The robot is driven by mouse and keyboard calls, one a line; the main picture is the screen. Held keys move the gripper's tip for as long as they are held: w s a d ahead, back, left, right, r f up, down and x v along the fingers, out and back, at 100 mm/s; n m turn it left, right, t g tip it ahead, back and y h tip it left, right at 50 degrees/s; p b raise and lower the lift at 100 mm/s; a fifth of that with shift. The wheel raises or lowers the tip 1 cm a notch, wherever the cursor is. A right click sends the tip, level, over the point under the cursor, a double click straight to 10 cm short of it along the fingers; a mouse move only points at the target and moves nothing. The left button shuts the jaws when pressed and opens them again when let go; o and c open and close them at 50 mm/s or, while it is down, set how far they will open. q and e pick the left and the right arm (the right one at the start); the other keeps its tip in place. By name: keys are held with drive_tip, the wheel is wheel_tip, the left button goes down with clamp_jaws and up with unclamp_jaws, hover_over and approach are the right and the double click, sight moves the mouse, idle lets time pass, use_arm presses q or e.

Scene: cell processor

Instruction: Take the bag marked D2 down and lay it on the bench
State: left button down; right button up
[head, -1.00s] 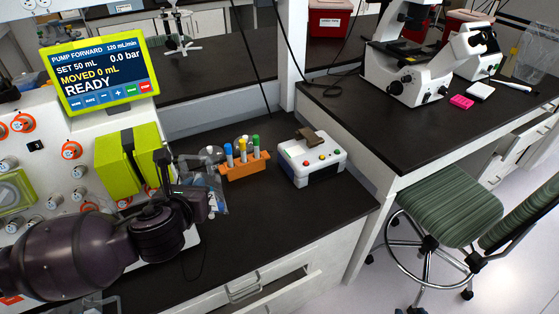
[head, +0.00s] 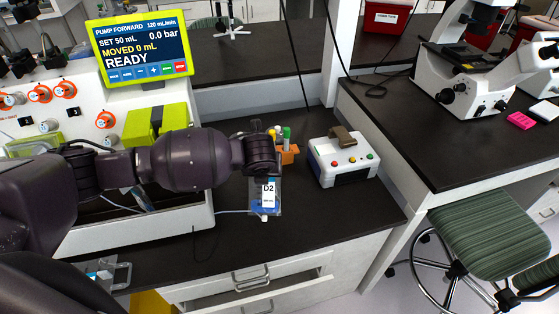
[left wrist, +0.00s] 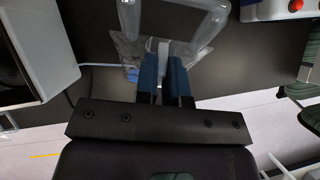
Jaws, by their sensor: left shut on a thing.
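The clear bag marked D2 (head: 267,194) has a white label and some blue at its lower end. It hangs upright from my left gripper (head: 262,176), in front of the tube rack and over the bench (head: 320,215). The arm's end hides the fingers in the head view. In the left wrist view, the blue fingers of my left gripper (left wrist: 164,78) are shut on the bag's clear plastic (left wrist: 190,25). Whether the bag touches the bench is unclear. My right gripper is not in view.
A thin tube (head: 232,211) runs left from the bag. The pump machine (head: 190,215) stands left, the orange tube rack (head: 288,154) behind the bag, and a white button box (head: 342,160) to the right. Bare bench lies right of the bag. A drawer (head: 250,290) is below.

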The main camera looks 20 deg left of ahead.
sight(279, 180)
use_arm(q)
drive_tip(key=shift+w+d+f+n+g, duration=0.1)
drive_tip(key=shift+w+f+n+g, duration=0.1)
drive_tip(key=shift+w+g, duration=0.25)
drive_tip(key=shift+w+d+f+n+g, duration=0.1)
drive_tip(key=shift+w+f+n+g, duration=0.1)
drive_tip(key=shift+w+g, duration=0.2)
drive_tip(key=shift+w+d+f+n+g+h, duration=0.1)
drive_tip(key=shift+w+d+n+g+h, duration=0.15)
drive_tip(key=shift+w+n+g+h, duration=0.5)
drive_tip(key=shift+w+d+g, duration=0.35)
drive_tip(key=shift+d+g, duration=0.05)
drive_tip(key=shift+g, duration=0.6)
drive_tip(key=shift+w+d+r+n+g+h+b, duration=0.35)
drive_tip(key=shift+w+d+r+n+g, duration=0.1)
drive_tip(key=shift+d+r+n+g, duration=0.1)
wheel_tip(279, 180, down, 8)
drive_tip(key=b, duration=0.5)
drive_tip(key=shift+f+b, duration=0.5)
drive_tip(key=shift+f, duration=0.2)
